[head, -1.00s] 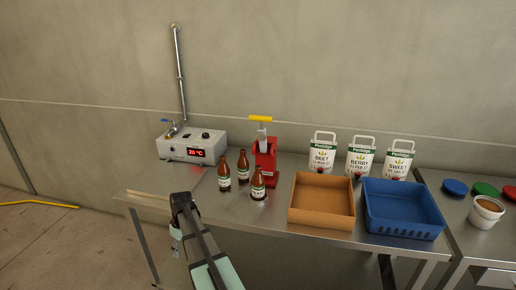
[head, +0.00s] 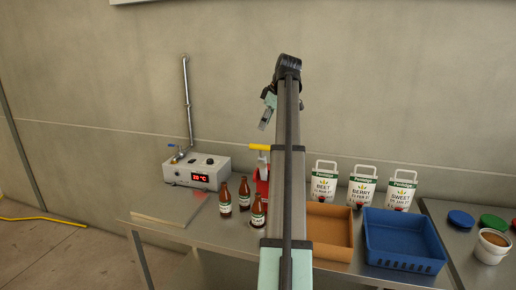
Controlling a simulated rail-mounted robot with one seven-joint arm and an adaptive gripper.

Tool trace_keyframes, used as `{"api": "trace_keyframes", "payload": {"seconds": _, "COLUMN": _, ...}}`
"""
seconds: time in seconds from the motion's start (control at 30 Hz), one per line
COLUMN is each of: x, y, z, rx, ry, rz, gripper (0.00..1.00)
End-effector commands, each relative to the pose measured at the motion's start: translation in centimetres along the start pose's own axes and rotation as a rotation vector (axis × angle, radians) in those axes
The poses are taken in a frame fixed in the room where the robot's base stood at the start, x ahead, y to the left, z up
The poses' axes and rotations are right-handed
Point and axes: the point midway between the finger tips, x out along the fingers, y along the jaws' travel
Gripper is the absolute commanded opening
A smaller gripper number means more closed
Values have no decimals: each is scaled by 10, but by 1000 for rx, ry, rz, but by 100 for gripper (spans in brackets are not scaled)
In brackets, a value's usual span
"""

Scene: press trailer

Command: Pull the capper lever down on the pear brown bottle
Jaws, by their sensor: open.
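The red capper (head: 262,186) stands on the steel table with its yellow lever handle (head: 259,147) raised at the top. My arm hides its right side. A brown bottle with a white and green label (head: 258,211) stands at the capper's front; the label seems to read PEAR but is small. I cannot tell whether it sits exactly under the capper head or has a cap. My gripper (head: 264,122) is above the lever handle in the picture, pointing down, open and empty. It looks apart from the handle, though depth is hard to judge.
Two more brown bottles (head: 225,198) (head: 244,194) stand left of the capper. A grey heater box (head: 196,171) is further left. An orange crate (head: 330,232), partly behind my arm, and a blue crate (head: 402,239) are right, with several juice pouches (head: 361,186) behind.

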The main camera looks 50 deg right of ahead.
Motion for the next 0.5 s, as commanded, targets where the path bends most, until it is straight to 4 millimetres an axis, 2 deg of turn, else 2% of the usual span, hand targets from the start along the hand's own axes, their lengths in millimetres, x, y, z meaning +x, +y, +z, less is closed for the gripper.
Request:
{"api": "trace_keyframes", "payload": {"seconds": 0.03, "x": -21, "y": 8, "z": 5, "rx": -10, "ry": 3, "rz": 11, "gripper": 50}}
{"api": "trace_keyframes", "payload": {"seconds": 0.1, "x": -36, "y": 11, "z": 11, "rx": -22, "ry": 6, "rz": 17, "gripper": 50}}
{"api": "trace_keyframes", "payload": {"seconds": 0.2, "x": -44, "y": 11, "z": 14, "rx": -32, "ry": 7, "rz": 19, "gripper": 50}}
{"api": "trace_keyframes", "payload": {"seconds": 0.37, "x": -32, "y": 10, "z": 14, "rx": -33, "ry": 7, "rz": 19, "gripper": 50}}
{"api": "trace_keyframes", "payload": {"seconds": 0.5, "x": -9, "y": 10, "z": 14, "rx": -32, "ry": 6, "rz": 18, "gripper": 50}}
